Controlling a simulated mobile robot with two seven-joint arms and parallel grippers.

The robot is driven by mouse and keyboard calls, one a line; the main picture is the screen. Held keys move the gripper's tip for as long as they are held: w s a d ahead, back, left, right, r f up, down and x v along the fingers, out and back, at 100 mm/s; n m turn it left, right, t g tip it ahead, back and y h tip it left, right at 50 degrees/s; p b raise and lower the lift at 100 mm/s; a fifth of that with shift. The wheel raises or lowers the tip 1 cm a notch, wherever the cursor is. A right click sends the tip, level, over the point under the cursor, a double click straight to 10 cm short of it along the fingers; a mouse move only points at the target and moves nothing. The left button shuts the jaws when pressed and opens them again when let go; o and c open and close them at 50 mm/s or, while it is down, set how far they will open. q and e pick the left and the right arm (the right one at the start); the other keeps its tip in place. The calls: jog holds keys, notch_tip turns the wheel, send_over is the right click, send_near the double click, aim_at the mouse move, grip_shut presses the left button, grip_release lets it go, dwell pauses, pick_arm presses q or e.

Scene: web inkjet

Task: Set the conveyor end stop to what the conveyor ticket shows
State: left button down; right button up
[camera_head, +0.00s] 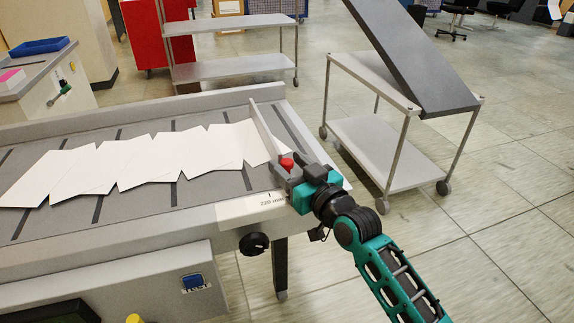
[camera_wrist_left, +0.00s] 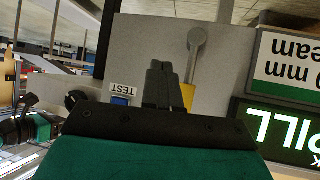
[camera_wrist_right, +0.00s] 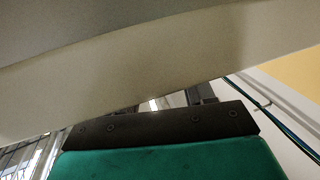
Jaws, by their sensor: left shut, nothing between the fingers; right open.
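The end stop is a thin pale plate (camera_head: 264,128) standing across the conveyor (camera_head: 60,125) near its right end. A red knob (camera_head: 287,163) sits at its near end. My right gripper (camera_head: 296,181) is open at this near end, by the side rail; whether its fingers straddle any part is hidden. A rail label (camera_head: 272,200) appears to read 220 mm beside the gripper. My left gripper (camera_wrist_left: 158,82) is shut and empty before a grey panel. A white sign (camera_wrist_left: 288,68) there, upside down and cut off, shows "0 mm" and "eam"; I cannot tell if it is the ticket.
Overlapping white sheets (camera_head: 150,163) lie on the belt. A black knob (camera_head: 254,243) is below the rail.

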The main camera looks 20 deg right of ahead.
jog(key=shift+w+a, duration=0.2)
jog(key=shift+w, duration=0.45)
jog(key=shift+c, duration=0.4)
grip_shut()
